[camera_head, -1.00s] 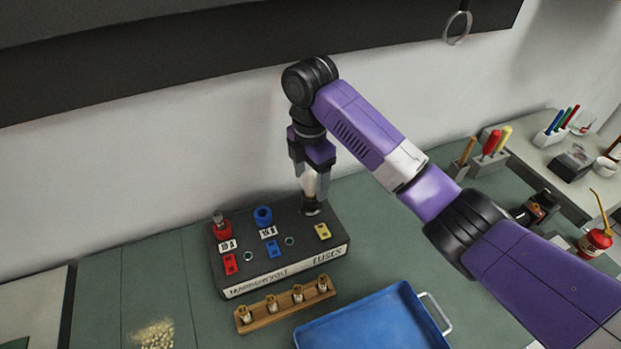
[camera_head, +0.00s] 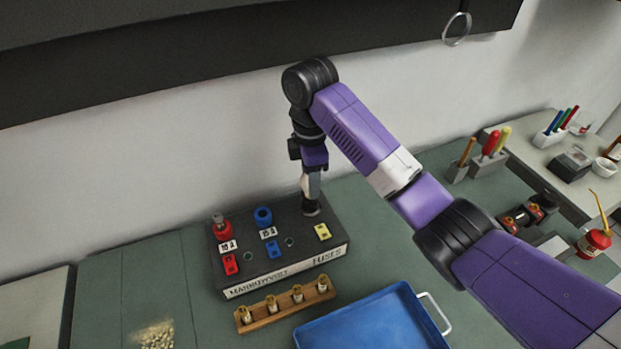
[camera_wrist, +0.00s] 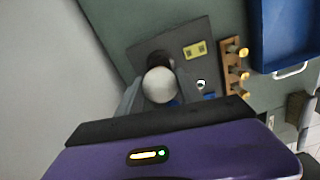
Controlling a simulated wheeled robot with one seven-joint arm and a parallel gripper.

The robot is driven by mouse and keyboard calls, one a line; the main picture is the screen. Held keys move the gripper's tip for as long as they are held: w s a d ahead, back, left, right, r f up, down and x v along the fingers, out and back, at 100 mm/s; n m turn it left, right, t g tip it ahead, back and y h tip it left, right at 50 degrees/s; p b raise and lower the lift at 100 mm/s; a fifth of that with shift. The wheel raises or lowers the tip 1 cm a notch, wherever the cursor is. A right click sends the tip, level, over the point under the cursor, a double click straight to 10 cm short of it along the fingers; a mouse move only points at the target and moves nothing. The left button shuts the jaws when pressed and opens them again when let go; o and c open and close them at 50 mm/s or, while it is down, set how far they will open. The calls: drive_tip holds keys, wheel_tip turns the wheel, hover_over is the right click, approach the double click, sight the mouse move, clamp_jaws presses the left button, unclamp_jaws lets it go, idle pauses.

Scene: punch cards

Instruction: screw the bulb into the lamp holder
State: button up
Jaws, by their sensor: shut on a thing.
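The bulb (camera_wrist: 159,85) is a pale round globe between my gripper's two fingers in the wrist view. My gripper (camera_head: 311,196) is shut on it and points down over the back right corner of the dark fuse box. The lamp holder (camera_head: 311,208) is a black socket at that corner, directly below the bulb. In the wrist view the holder (camera_wrist: 160,59) is partly hidden behind the globe. In the head view the fingers hide most of the bulb, so I cannot tell how deep it sits in the holder.
The fuse box (camera_head: 285,268) carries a red holder (camera_head: 222,230), a blue holder (camera_head: 263,217) and coloured fuses. A wooden rack (camera_head: 285,305) with several brass-topped pieces stands in front. A blue tray (camera_head: 365,325) lies at the front right.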

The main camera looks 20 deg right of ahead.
drive_tip(key=m, duration=0.5)
drive_tip(key=shift+m, duration=0.3)
drive_tip(key=m, duration=0.6)
drive_tip(key=shift+s+f, duration=0.1)
drive_tip(key=o, duration=1.3)
drive_tip(key=shift+o, duration=0.2)
